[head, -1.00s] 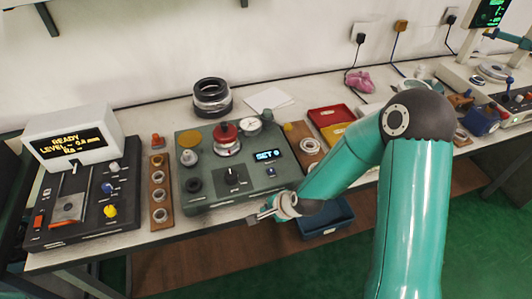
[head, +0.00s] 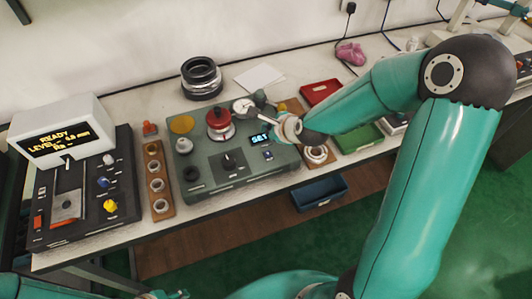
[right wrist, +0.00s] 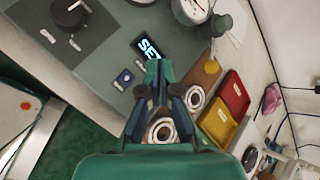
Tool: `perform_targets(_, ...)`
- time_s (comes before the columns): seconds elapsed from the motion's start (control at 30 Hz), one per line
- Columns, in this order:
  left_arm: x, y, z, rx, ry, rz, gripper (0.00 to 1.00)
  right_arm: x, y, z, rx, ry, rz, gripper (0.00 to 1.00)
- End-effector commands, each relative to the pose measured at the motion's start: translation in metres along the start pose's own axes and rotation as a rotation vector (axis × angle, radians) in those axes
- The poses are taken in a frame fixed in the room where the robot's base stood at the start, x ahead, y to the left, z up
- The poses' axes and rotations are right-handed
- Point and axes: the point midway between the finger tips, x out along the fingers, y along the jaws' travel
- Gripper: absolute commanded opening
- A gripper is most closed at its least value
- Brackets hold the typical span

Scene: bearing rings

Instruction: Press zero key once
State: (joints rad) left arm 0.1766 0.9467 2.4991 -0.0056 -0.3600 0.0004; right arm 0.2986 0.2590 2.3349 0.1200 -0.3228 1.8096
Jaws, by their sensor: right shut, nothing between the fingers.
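The grey-green gauge unit (head: 206,165) stands on the bench in the head view. Its lit display (head: 259,138) reads SET, partly hidden by my arm. My right gripper (right wrist: 158,76) is shut and empty, above the unit. In the right wrist view its tips lie to the right of the key and cover the display's lower end. Only a doubtful bit of my left gripper shows at the bottom edge.
A black knob (head: 228,161), a red-topped post (head: 218,119) and a dial gauge (head: 243,107) stand on the unit. A wooden strip with rings (head: 153,150) lies to its left. Red (right wrist: 238,93) and yellow (right wrist: 217,123) trays lie to the right.

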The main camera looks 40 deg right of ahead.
Motion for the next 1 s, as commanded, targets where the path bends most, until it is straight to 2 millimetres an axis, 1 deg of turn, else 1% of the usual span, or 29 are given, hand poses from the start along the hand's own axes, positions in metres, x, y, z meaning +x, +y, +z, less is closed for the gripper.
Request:
perform_targets(0.17,0.01,-0.004,0.0,0.0,0.0,0.0,0.43,0.009,0.008,-0.008,0.002,0.002,0.002,0.0)
perform_targets(0.37,0.025,-0.009,0.0,0.0,0.0,0.0,0.43,0.027,0.021,-0.021,0.002,0.003,0.003,0.0)
perform_targets(0.53,0.04,-0.014,-0.001,0.0,0.0,0.0,0.43,0.044,0.033,-0.034,0.003,0.002,0.003,0.0)
perform_targets(0.6,0.05,-0.018,-0.001,0.0,0.001,0.0,0.43,0.051,0.037,-0.039,0.002,0.001,0.0,0.0)
perform_targets(0.7,0.06,-0.021,-0.001,0.0,0.0,0.0,0.43,0.056,0.041,-0.043,0.002,0.001,-0.001,0.0)
perform_targets(0.8,0.065,-0.023,-0.001,0.0,0.0,0.0,0.43,0.059,0.043,-0.045,0.001,0.001,-0.001,0.0)
perform_targets(1.0,0.066,-0.024,-0.001,0.0,0.0,0.0,0.43,0.06,0.043,-0.045,0.001,0.002,-0.001,0.0)
